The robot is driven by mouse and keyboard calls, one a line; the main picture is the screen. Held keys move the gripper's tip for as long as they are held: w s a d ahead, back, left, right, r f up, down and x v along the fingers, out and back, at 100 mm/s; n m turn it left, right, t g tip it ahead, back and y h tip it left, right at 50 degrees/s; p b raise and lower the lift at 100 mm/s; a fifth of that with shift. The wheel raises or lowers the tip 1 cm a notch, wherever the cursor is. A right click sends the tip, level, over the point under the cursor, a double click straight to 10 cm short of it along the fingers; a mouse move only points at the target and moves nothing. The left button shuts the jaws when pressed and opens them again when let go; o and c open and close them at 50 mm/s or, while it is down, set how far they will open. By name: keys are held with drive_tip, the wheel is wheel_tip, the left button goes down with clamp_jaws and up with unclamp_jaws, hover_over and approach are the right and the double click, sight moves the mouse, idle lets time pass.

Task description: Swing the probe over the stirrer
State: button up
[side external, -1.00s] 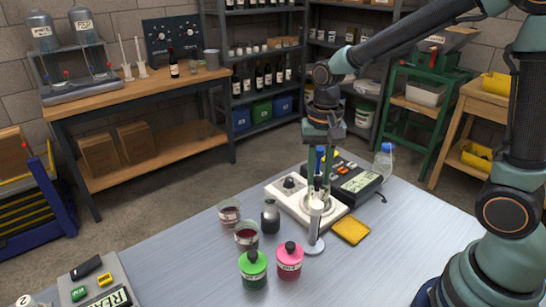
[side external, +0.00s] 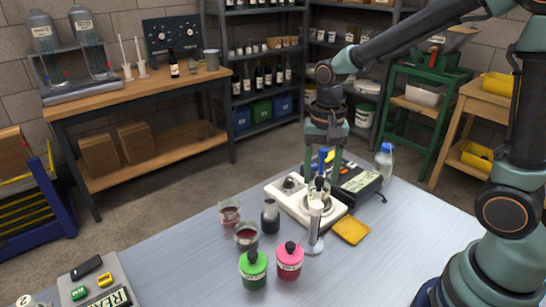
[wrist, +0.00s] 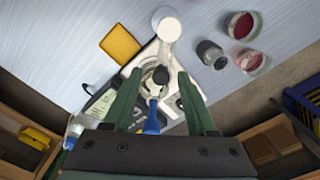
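The white stirrer (side external: 285,190) with a dark dial stands on the table in the side view. A clear beaker (side external: 318,188) appears on its plate, partly hidden by the stand. A white post on a round base (side external: 314,245) stands at its front edge; its top (wrist: 168,30) shows in the wrist view. A blue-handled probe (wrist: 152,122) shows between my fingers in the wrist view, apart from both. My gripper (wrist: 160,75) is open and empty, pointing down above the stirrer; it also shows in the side view (side external: 323,172). How the probe joins the post is unclear.
A black meter (side external: 362,185) sits behind the stirrer, with a wash bottle (side external: 384,160) beyond. A yellow sponge (side external: 351,230) lies to the right. Wine beakers (side external: 246,236), a dark bottle (side external: 270,216), and green (side external: 253,270) and pink (side external: 289,262) bottles stand left and in front.

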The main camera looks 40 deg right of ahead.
wheel_tip(320, 180, up, 12)
idle(0.6)
drive_tip(key=n+t, duration=0.6)
drive_tip(key=n, duration=0.3)
approach(323, 180)
drive_tip(key=r, duration=0.1)
drive_tip(key=d+r, duration=0.1)
drive_tip(key=s+r, duration=0.1)
drive_tip(key=shift+d, duration=0.4)
